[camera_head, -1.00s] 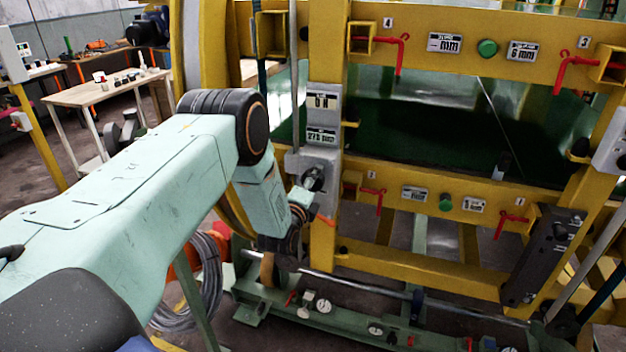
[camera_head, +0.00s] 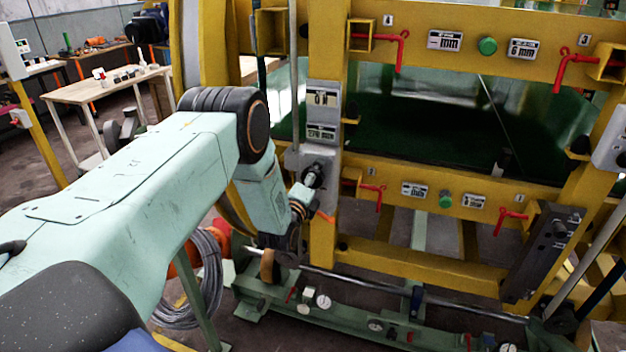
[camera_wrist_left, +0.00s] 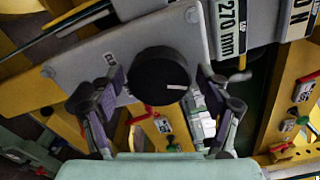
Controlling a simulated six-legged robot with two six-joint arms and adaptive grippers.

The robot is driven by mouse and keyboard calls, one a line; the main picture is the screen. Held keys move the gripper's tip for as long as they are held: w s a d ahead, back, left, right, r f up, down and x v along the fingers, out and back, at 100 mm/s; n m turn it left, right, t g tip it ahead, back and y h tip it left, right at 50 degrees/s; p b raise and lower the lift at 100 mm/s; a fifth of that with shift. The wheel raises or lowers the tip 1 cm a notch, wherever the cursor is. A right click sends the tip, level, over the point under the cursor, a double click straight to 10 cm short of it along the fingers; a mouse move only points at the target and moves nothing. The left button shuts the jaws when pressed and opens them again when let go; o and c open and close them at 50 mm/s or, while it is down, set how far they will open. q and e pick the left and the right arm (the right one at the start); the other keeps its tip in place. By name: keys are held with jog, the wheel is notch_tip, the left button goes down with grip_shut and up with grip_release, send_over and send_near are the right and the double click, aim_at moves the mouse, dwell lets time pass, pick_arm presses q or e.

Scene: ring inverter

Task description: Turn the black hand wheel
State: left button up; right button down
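The black hand wheel (camera_wrist_left: 160,76) is a round knob with a white mark on its rim, on a grey panel (camera_wrist_left: 120,58) in the left wrist view. My left gripper (camera_wrist_left: 160,84) is open, with one finger on each side of the wheel and a visible gap to it on both sides. I cannot tell whether the fingertips reach level with the wheel. In the head view my left gripper (camera_head: 312,180) is at the grey box (camera_head: 326,160) on the yellow post, and the wheel is hard to make out behind it. My right gripper is not in view.
A yellow frame (camera_head: 440,252) with red clamp handles (camera_head: 400,46) and green buttons (camera_head: 488,46) stands around the post. A green base (camera_head: 330,315) with gauges lies below. A wooden table (camera_head: 100,90) with small items stands back left.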

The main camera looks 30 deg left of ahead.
pick_arm(q)
jog(key=shift+s, duration=0.1)
jog(key=v, duration=1.2)
